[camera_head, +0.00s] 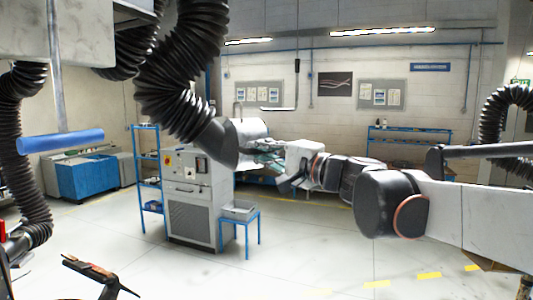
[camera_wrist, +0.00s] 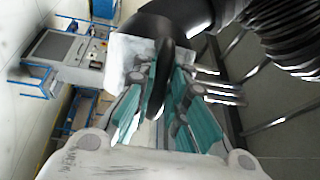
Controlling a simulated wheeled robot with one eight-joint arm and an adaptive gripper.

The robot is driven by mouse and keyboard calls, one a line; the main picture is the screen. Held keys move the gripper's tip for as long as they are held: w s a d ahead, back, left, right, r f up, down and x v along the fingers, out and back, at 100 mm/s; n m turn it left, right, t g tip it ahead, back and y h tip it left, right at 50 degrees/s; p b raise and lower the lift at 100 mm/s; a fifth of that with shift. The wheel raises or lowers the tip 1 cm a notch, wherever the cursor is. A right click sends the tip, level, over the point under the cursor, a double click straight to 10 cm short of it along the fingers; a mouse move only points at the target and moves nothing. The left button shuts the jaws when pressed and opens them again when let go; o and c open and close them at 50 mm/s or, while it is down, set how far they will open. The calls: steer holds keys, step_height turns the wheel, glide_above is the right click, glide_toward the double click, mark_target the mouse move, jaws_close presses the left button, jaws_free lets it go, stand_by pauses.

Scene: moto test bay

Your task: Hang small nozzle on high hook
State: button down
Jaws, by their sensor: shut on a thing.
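The nozzle (camera_head: 222,146) is a dark cone at the lower end of a thick black ribbed hose, left of centre in the head view. My gripper (camera_head: 262,152) reaches in from the right and meets it. In the wrist view, my gripper's teal fingers (camera_wrist: 163,105) are shut on a narrow black part of the nozzle (camera_wrist: 164,65), with a pale body beside it and the black hose at upper right. A thin dark rod (camera_head: 297,85) with a bent lower end hangs behind; I cannot tell whether it is the high hook.
A grey cabinet (camera_head: 190,205) and a small blue stand (camera_head: 240,213) with a tray are below the gripper. More ribbed hoses hang at left (camera_head: 25,190) and right (camera_head: 490,115). A blue bar (camera_head: 60,141) hangs at left.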

steer(key=shift+w+d, duration=0.5)
steer(key=shift+d, duration=0.4)
steer(key=shift+w+d, duration=0.5)
steer(key=shift+d, duration=0.35)
